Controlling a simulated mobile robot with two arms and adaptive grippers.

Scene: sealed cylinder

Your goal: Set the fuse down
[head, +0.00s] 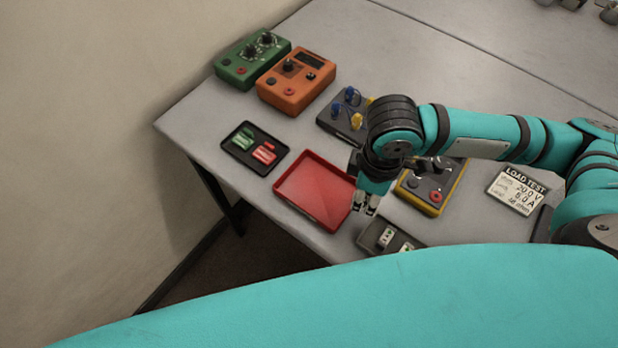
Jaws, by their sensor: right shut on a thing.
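My right gripper (366,207) points down between the red tray and a small grey tray, near the table's front edge. It is shut on the fuse, which is too small and too covered by the fingers to make out clearly. The red tray (312,186) lies just left of the gripper and looks empty. The grey tray (372,236) holds pale fuse-like pieces (388,237) and lies just below the gripper in the picture. My left gripper is not in view.
A black tray (270,160) with green and red pieces lies at the left. Green (240,68) and orange (290,95) instrument boxes stand behind. A dark terminal box (336,121), a yellow-edged box (425,192) and a "LOAD TEST" card (517,190) are near my right arm.

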